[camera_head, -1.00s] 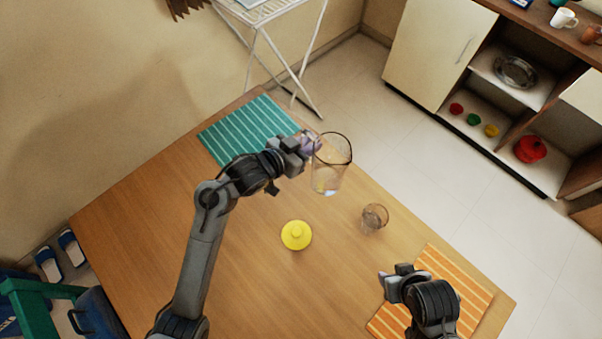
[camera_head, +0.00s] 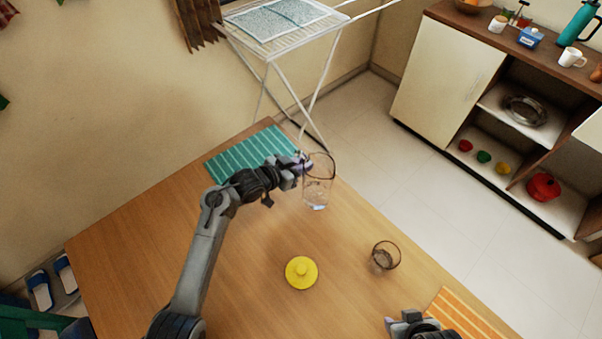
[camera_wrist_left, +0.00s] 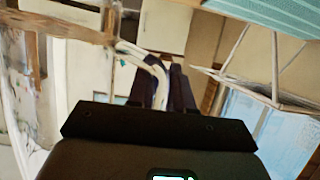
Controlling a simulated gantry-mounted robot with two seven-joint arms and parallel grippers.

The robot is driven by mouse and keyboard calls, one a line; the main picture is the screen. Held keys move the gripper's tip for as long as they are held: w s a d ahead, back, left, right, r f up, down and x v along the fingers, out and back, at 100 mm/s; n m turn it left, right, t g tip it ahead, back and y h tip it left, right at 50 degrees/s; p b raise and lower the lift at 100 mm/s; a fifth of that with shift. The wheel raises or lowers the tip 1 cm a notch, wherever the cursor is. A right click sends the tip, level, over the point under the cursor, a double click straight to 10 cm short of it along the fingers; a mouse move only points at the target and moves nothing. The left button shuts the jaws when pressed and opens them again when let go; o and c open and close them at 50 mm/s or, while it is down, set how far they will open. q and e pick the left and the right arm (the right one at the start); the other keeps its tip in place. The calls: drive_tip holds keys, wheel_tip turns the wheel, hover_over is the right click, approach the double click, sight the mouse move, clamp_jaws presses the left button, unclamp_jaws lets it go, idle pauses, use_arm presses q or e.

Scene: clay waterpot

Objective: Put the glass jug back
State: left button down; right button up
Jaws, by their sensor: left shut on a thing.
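The clear glass jug (camera_head: 317,186) is upright near the far edge of the wooden table, to the right of the green striped mat (camera_head: 245,154). My left gripper (camera_head: 303,164) is shut on the jug at its upper left side. In the left wrist view a pale curved handle (camera_wrist_left: 150,65) runs between my fingers. I cannot tell whether the jug's base touches the table. My right gripper (camera_head: 408,320) is at the bottom right, partly cut off by the frame edge, beside the orange mat; its fingers are not clear enough to judge.
A small drinking glass (camera_head: 384,256) and a yellow lid (camera_head: 301,272) stand on the table (camera_head: 230,270). The orange striped mat (camera_head: 468,317) lies at the right. A white drying rack (camera_head: 290,75) stands behind the table. A cabinet (camera_head: 445,75) is at the back right.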

use_arm(q)
drive_tip(key=shift+w+f+b, duration=0.1)
drive_tip(key=shift+f+b, duration=0.55)
drive_tip(key=shift+f, duration=1.25)
use_arm(e)
drive_tip(key=shift+f, duration=0.7)
use_arm(q)
drive_tip(key=shift+f, duration=0.2)
drive_tip(key=c, duration=1)
unclamp_jaws()
